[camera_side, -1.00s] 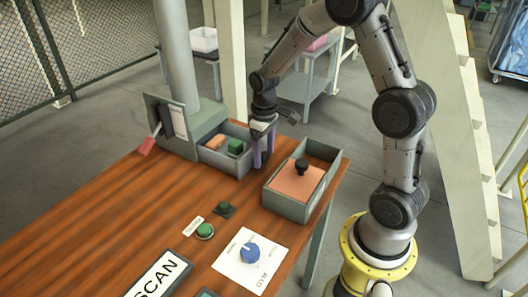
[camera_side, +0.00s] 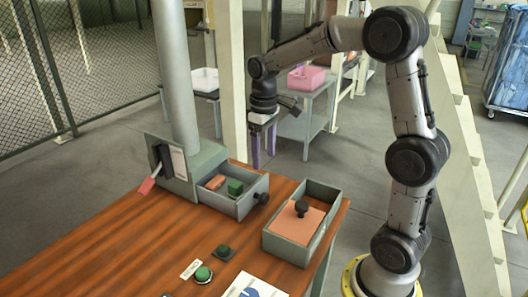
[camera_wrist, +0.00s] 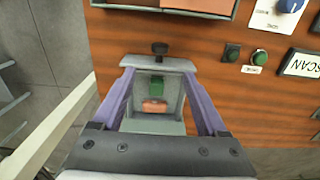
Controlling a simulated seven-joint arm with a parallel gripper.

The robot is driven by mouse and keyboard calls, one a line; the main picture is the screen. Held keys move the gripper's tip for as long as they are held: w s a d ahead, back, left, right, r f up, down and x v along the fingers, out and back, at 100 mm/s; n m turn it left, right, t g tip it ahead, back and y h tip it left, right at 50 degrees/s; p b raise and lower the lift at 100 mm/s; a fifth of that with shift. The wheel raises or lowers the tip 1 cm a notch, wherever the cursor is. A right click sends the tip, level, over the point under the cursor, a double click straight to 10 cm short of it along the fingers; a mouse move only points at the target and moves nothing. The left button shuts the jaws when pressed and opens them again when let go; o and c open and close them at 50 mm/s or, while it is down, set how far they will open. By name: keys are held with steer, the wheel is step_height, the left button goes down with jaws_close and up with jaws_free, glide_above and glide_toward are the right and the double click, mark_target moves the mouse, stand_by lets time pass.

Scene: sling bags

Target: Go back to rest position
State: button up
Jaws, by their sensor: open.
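My gripper (camera_side: 263,146) is raised in the air above and behind the open drawer (camera_side: 246,203), with its purple fingers pointing down. In the wrist view, the fingers (camera_wrist: 162,98) are spread apart with nothing held between them. The drawer, pulled out from a grey-green box (camera_side: 200,158), has a dark round knob (camera_side: 262,199) on its front. Inside lie a green block (camera_side: 236,187) and an orange-red block (camera_side: 215,182). These also show in the wrist view as the green block (camera_wrist: 156,86) and the red block (camera_wrist: 155,106).
A grey tray (camera_side: 273,245) with an orange panel and black knob stands at the table's right edge. Green buttons (camera_side: 203,273) and a dial plate sit at the front. A thick grey post (camera_side: 176,80) rises behind the box. The air around my gripper is clear.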

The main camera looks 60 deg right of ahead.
steer(key=shift+r, duration=0.2)
steer(key=s+a+r+n+t, duration=0.1)
steer(key=s+a+r+t, duration=0.2)
steer(key=s+a+r, duration=0.45)
steer(key=s+a+f+t, duration=0.1)
steer(key=s+f, duration=0.1)
steer(key=s, duration=0.4)
steer(key=s+a+f+m+t, duration=0.1)
steer(key=s, duration=0.5)
steer(key=shift+a+f+t, duration=0.25)
steer(key=shift+f+t, duration=0.05)
steer(key=shift+f, duration=0.1)
